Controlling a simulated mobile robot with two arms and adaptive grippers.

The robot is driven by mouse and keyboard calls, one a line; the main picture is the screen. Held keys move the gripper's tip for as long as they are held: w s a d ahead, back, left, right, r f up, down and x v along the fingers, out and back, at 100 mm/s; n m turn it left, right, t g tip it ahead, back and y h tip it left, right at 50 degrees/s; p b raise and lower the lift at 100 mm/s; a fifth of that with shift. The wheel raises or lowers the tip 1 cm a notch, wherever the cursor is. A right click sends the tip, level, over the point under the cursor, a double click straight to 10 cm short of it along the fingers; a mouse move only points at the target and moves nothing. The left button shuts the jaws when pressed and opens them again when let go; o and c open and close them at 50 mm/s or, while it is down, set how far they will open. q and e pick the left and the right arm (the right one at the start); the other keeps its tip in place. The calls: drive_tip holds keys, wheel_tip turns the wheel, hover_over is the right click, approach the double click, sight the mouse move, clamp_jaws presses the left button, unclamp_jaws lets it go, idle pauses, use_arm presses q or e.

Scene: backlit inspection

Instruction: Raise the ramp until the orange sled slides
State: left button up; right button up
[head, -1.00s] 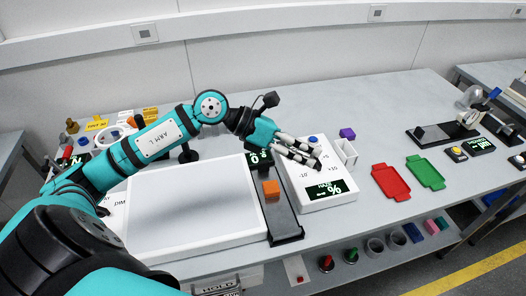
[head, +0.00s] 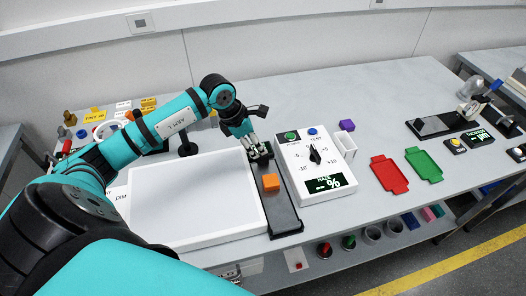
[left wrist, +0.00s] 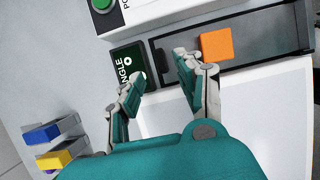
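The ramp (head: 284,215) is a dark narrow track between a white panel and a white control box. It appears to lie flat. The orange sled (head: 270,182) sits on it towards its far end, and shows in the left wrist view (left wrist: 216,46) too. My left gripper (head: 260,153) is at the ramp's far end, beyond the sled and not touching it. In the left wrist view its fingers (left wrist: 162,68) are apart, with a small black part of the ramp's end between them. The angle display (left wrist: 128,64) is beside one finger, partly covered. My right gripper is not in view.
The white panel (head: 190,215) lies left of the ramp. The control box (head: 318,170) with a black dial and buttons stands right of it.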

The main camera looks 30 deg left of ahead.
use_arm(q)
drive_tip(key=p+x, duration=0.1)
drive_tip(key=x, duration=0.5)
drive_tip(key=shift+f, duration=0.15)
drive_tip(key=shift+c, duration=0.3)
clamp_jaws()
